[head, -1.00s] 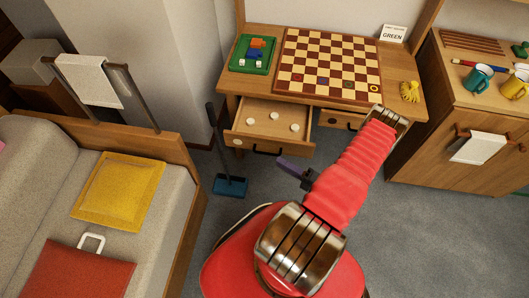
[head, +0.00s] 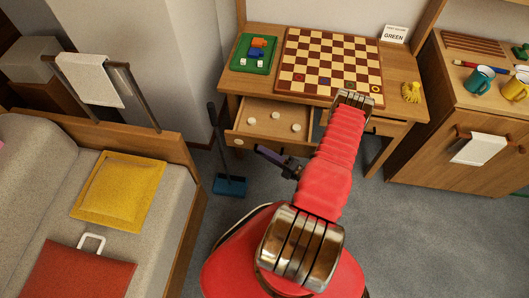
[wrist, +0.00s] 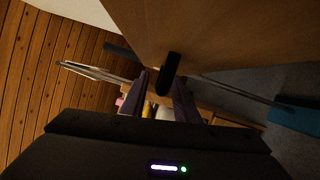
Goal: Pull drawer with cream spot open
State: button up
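The left desk drawer (head: 240,133) is pulled partway out and has a cream spot (head: 239,142) at the left of its front. Three pale round discs (head: 275,115) lie inside. My gripper (head: 260,150) is at the drawer's front and hides its dark handle in the head view. In the wrist view the black handle (wrist: 169,72) stands out from the wooden front (wrist: 230,35). My two purple fingers (wrist: 163,85) are apart, one on each side of the handle's near end. No clear contact shows.
A chequered board (head: 330,62) and a green tray (head: 253,53) with blocks lie on the desk (head: 395,95). A blue dustpan (head: 229,185) stands on the floor left of my arm. A bed with a yellow cushion (head: 118,190) is at left, a cabinet (head: 430,150) at right.

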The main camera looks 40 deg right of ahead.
jog(key=shift+c, duration=0.3)
grip_shut()
jog(key=shift+f, duration=0.1)
